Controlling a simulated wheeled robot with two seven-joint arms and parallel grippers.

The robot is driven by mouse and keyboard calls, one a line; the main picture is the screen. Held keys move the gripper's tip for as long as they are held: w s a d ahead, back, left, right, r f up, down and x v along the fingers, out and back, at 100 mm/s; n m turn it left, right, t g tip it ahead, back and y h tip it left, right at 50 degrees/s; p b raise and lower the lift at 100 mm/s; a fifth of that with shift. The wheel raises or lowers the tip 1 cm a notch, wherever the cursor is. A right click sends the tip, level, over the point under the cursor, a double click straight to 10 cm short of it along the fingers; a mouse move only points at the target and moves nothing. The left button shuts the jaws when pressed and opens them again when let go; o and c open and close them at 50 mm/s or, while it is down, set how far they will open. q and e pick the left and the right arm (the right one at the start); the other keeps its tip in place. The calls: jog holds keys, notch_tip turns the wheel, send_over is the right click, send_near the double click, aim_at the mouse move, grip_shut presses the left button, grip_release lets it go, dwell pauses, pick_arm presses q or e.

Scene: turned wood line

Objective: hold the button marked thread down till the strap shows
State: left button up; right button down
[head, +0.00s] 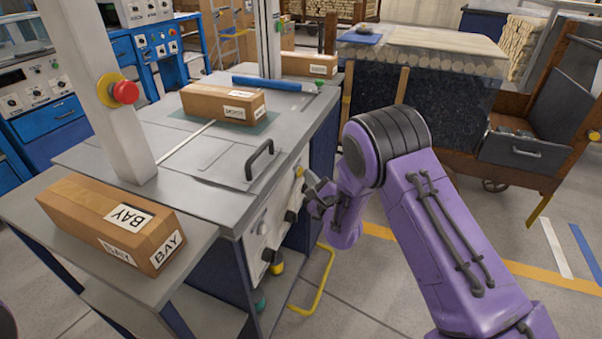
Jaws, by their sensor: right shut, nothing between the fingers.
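The machine's front panel (262,232) carries several buttons and knobs, with a yellow one (299,171) at its far end and dark ones (290,216) lower down. The panel is seen at a steep angle and its labels are too small to read, so I cannot tell which button is marked thread. My right gripper (314,196) is shut and empty, with its dark fingers at the panel's far part. I cannot tell whether they touch a button. I cannot make out a strap for sure. My left gripper is out of view.
A carton marked BAY (95,215) lies on the near shelf. Another carton (222,103) lies on the machine top (215,165), behind a black handle (259,160). A red stop button (125,92) sits on the white arch post. A yellow bent bar (322,285) stands out near the floor.

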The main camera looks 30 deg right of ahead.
jog(key=shift+s+d, duration=0.4)
jog(key=shift+s, duration=0.1)
jog(key=s+d+p, duration=0.1)
jog(key=s+d, duration=0.2)
jog(key=shift+s+d, duration=0.1)
jog(key=shift+s, duration=0.3)
dwell(0.4)
